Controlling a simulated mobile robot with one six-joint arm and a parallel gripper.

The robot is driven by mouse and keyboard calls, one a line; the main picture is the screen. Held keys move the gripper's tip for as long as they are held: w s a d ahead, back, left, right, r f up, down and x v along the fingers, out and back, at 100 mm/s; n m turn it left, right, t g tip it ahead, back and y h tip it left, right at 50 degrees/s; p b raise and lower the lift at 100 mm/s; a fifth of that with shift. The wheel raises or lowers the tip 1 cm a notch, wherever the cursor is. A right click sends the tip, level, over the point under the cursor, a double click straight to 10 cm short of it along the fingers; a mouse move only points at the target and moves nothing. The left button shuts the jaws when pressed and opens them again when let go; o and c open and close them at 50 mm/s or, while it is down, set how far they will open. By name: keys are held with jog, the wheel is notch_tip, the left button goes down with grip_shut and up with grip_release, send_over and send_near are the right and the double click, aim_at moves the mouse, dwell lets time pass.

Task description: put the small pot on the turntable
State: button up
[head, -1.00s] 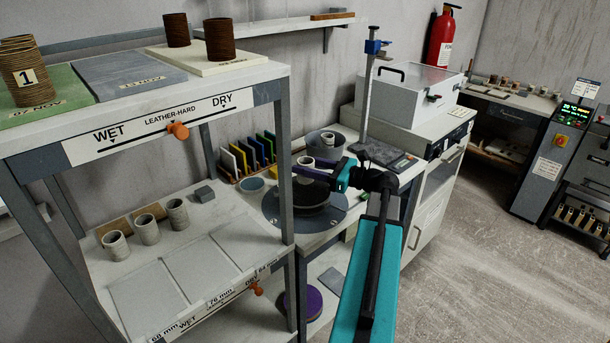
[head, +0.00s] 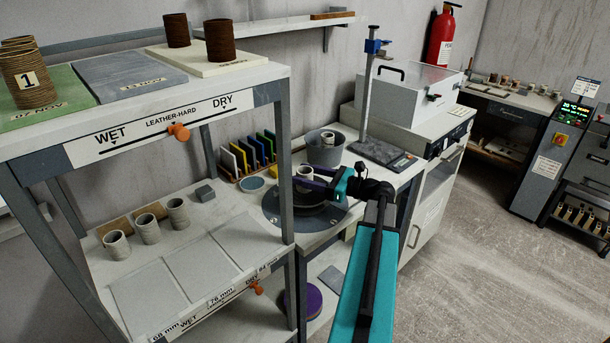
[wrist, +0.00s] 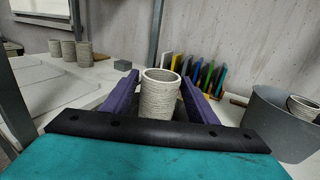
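My gripper (head: 318,180) reaches in over the turntable (head: 285,217), a grey disc with a dark round plate on the bench. Its purple fingers are on both sides of the small pot (head: 305,172), a pale ribbed cylinder, and it is shut on it. The pot is upright and shows between the fingers in the wrist view (wrist: 160,98). In the head view the pot is over the turntable's dark plate. I cannot tell whether its base touches the plate, as the fingers and gripper body hide it.
A grey bucket (head: 325,154) with another pale pot (head: 327,138) in it stands behind the turntable. Coloured upright slabs (head: 247,155) are at the back left. A shelf post (head: 284,165) stands close on the left. A height gauge (head: 372,100) stands to the right.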

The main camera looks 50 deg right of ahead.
jog(key=shift+o, duration=0.3)
jog(key=shift+r, duration=0.1)
jog(key=shift+s, duration=0.1)
jog(key=b+v, duration=0.2)
jog(key=v, duration=1)
dwell(0.7)
